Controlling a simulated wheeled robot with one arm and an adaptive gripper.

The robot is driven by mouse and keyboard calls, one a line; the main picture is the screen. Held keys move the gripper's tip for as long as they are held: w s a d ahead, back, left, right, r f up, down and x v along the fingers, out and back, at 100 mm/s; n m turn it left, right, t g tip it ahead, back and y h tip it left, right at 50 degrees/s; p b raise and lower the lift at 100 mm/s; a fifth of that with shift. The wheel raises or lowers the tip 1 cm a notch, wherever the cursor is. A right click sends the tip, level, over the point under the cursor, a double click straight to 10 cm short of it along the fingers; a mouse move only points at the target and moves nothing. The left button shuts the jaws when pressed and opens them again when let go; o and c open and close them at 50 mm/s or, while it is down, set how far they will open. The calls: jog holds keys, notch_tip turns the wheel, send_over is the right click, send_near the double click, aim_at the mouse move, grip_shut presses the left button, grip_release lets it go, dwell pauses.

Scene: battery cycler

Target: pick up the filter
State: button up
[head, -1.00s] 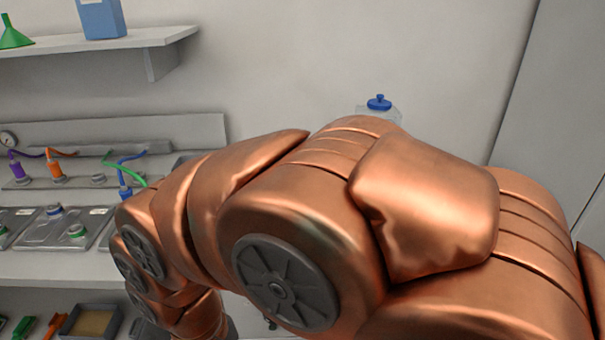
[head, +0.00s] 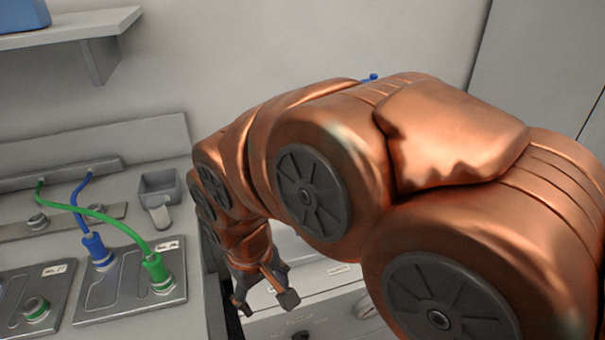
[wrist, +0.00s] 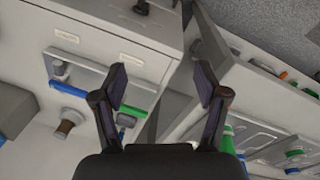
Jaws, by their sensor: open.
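I cannot tell for certain which thing is the filter. A small brown and grey cylinder (wrist: 65,130) lies at the lower left of the wrist view, left of my gripper and apart from it; it may be the filter. My gripper (head: 265,300) hangs pointing down beside the right end of the bench, in front of a pale drawer cabinet. In the wrist view my gripper (wrist: 161,85) has its two dark fingers wide apart with nothing held between them. My copper arm hides much of the middle and right of the head view.
The grey bench at left carries metal plates (head: 100,300), a blue plug (head: 97,248), a green plug (head: 157,270) and a small grey bin (head: 160,186).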

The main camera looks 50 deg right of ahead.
jog(key=w+d+f+m+t+h+b, duration=0.1)
jog(key=w+d+t+h+b, duration=0.2)
jog(key=w+d, duration=1.05)
jog(key=w+d+f+m+t+h+b, duration=0.15)
jog(key=w+d+t, duration=0.35)
jog(key=w+d, duration=0.8)
jog(key=shift+s+d+f+n+t+y+b, duration=0.15)
jog(key=shift+d+f+t+y+b, duration=0.5)
jog(key=shift+d, duration=1.85)
jog(key=shift+d+f+n+t+y+b, duration=0.2)
jog(key=shift+d+f+t+b, duration=0.85)
jog(key=shift+d, duration=1.45)
jog(key=shift+s+d+f+n+t+y+b, duration=0.1)
jog(key=shift+d+f+t+y+b, duration=0.55)
jog(key=shift+d, duration=1.85)
jog(key=shift+t+h, duration=0.25)
jog(key=w+f, duration=0.2)
jog(key=w, duration=0.1)
jog(key=shift+w+f, duration=0.1)
jog(key=shift+f, duration=0.25)
jog(key=shift+w+d+f+b, duration=0.25)
jog(key=shift+w+b, duration=0.05)
jog(key=shift+w, duration=0.3)
